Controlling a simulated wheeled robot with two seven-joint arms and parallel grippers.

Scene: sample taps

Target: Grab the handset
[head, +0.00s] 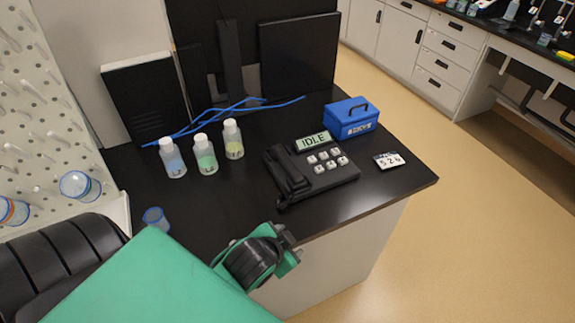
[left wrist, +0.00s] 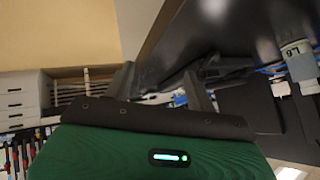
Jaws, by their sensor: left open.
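The black desk phone (head: 322,174) stands on the black bench top, with a display reading "IDLE" and several pale keys. Its black handset (head: 287,176) lies in its cradle along the phone's left side. My left gripper (head: 288,243) is at the bench's front edge, in front of the handset and apart from it. In the left wrist view its two fingers (left wrist: 160,80) are spread with nothing held, and a dark phone shape (left wrist: 222,66) shows beyond them. My right gripper is in neither view.
Three capped bottles (head: 205,154) stand left of the phone. A blue box (head: 351,118) and a small number display (head: 389,160) are to its right. Blue cables (head: 225,110) and black monitors (head: 298,60) are behind. A small blue-rimmed cup (head: 155,219) sits near the front left.

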